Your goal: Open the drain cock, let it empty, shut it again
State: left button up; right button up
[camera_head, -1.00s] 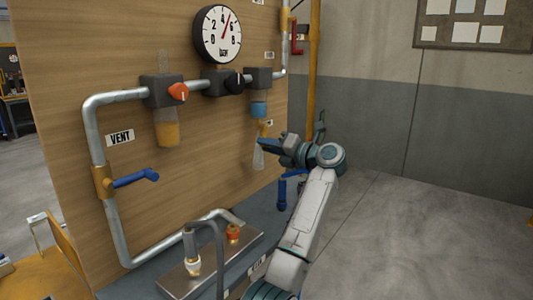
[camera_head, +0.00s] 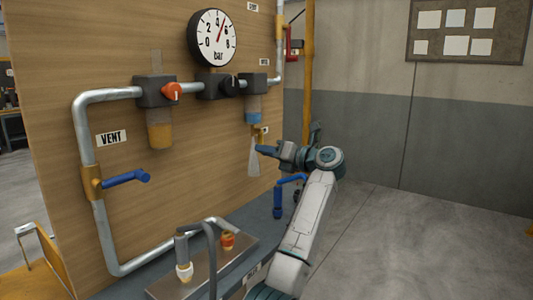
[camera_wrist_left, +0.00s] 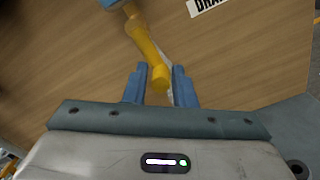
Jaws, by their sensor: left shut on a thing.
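The yellow drain cock (camera_head: 257,131) hangs under the blue-banded filter bowl (camera_head: 253,113) on the board. In the left wrist view, the yellow cock (camera_wrist_left: 147,46) reaches down between my fingers, its rounded end between the blue fingertips. My left gripper (camera_head: 264,151) is shut on it; it also shows in the left wrist view (camera_wrist_left: 160,88). A pale, see-through cone (camera_head: 254,163) spreads downward below the cock, and a pale streak shows behind the cock in the wrist view. The DRAIN label (camera_wrist_left: 207,4) is partly cut off. My right gripper is not in view.
A round gauge (camera_head: 215,37) sits above the pipe. An orange knob (camera_head: 172,91), an amber-filled bowl (camera_head: 160,135) and a blue vent lever (camera_head: 126,179) are to the left. A steel plate (camera_head: 209,267) with fittings lies below. Open floor is at the right.

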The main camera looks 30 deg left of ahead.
pick_arm(q)
jog(key=shift+r, duration=0.4)
jog(key=o, duration=0.6)
jog(key=shift+o, duration=1.1)
jog(key=shift+w, duration=0.15)
jog(key=shift+f, duration=0.2)
jog(key=shift+d, duration=0.1)
jog(key=d, duration=1)
jog(key=shift+s+d+b, duration=0.3)
jog(key=shift+s+d, duration=0.05)
jog(key=shift+s, duration=0.05)
